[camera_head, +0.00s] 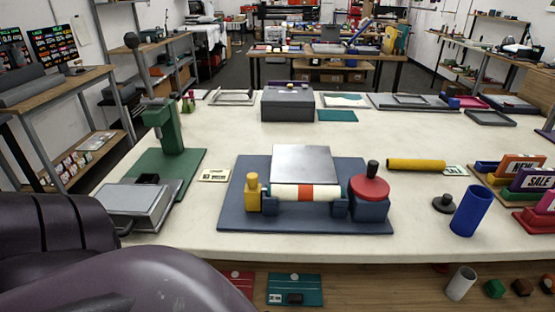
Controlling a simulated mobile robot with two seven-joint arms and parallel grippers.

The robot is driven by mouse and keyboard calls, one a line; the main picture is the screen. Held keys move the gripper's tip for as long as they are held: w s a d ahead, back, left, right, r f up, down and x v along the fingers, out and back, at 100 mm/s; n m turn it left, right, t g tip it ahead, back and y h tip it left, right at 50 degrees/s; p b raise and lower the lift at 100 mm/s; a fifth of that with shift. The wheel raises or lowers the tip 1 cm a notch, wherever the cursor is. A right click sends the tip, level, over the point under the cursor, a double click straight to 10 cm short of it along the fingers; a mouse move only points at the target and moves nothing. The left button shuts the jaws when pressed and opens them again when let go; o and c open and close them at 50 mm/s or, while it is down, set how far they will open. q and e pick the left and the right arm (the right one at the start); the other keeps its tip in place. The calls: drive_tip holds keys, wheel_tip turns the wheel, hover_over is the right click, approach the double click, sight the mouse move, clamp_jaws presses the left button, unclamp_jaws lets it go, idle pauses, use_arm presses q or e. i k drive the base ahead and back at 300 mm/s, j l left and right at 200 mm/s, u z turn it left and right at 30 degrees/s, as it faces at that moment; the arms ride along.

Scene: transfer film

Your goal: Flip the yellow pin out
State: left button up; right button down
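The yellow pin (253,190) stands upright at the left end of a white roll (288,192) with a red band. The roll lies across blue supports on a dark blue base plate (310,225) in the middle of the table. A red disc (370,188) with a black knob sits at the roll's right end. A grey plate (304,163) stands tilted behind the roll. My dark left arm fills the lower left of the head view, short of the base plate. Neither gripper shows.
A green stand (165,132) and a grey flat box (137,203) are to the left. A yellow tube (416,165), a blue cylinder (472,211) and sign holders (520,166) are to the right. A dark grey box (288,105) stands behind. The tabletop in front of the base plate is clear.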

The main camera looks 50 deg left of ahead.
sight(253, 190)
drive_tip(key=u, duration=1.75)
